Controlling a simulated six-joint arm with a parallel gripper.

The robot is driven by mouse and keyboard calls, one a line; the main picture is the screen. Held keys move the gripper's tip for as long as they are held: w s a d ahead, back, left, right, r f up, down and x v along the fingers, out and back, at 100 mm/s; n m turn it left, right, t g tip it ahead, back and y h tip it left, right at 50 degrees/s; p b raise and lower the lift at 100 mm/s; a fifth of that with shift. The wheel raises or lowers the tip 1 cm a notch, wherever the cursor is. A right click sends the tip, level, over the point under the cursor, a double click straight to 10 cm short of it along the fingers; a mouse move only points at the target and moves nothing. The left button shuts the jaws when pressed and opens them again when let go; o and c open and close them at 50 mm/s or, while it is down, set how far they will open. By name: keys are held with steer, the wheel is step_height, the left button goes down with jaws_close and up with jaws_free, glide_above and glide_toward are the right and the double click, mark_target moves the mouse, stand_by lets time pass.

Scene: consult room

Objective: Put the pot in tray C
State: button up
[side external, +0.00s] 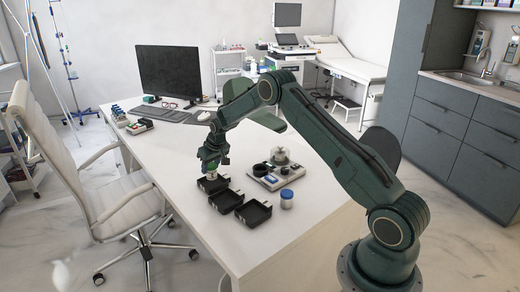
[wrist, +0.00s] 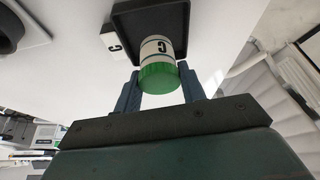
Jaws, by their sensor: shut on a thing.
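The pot (wrist: 160,60) is white with a green lid and a letter C on its label. My gripper (wrist: 161,84) is shut on it, one finger on each side, with the lid towards the wrist camera. Tray C (wrist: 126,16) is a black tray with a white C tag, and the pot appears over or inside it. In the side view my gripper (side external: 210,160) points down at the farthest black tray (side external: 213,187). The pot is mostly hidden there by the fingers. I cannot tell whether its base touches the tray floor.
Two more black trays (side external: 254,212) lie nearer along the table's edge. A white jar with a blue lid (side external: 287,199) stands beside them. A flat device (side external: 272,178) with a clear-domed item is to the right. A monitor (side external: 168,70) and keyboard are at the back.

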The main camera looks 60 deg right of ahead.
mark_target(212, 173)
steer(key=shift+f, duration=1.6)
steer(key=shift+f, duration=0.15)
steer(key=o, duration=1)
steer(key=shift+o, duration=0.2)
steer(key=shift+s+r, duration=0.15)
steer(key=shift+r, duration=0.6)
steer(key=v, duration=1)
steer(key=shift+s+r, duration=0.25)
steer(key=shift+r, duration=0.05)
steer(key=shift+a+r, duration=0.1)
steer(key=shift+a, duration=0.1)
